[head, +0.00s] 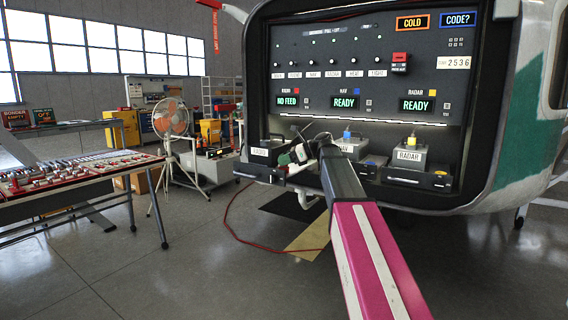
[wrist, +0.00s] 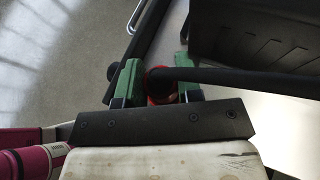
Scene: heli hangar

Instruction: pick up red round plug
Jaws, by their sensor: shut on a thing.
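In the wrist view my gripper (wrist: 158,76) has its two green fingers closed on the red round plug (wrist: 161,97). Only part of the red body shows between the fingers. A thick black cable or rod (wrist: 255,77) crosses over it and runs off to the right. In the head view my gripper (head: 295,158) is at the front edge of the helicopter's open bay, between the boxes labelled RADIO (head: 260,151) and NAV (head: 345,144). The plug cannot be made out there.
The NAV box has a blue plug (head: 347,134) on top, and the RADAR box (head: 409,156) has a yellow one (head: 412,140). The panel screens (head: 346,102) stand behind. A red cable (head: 228,215) lies on the floor. A table with switches (head: 80,172) stands at left.

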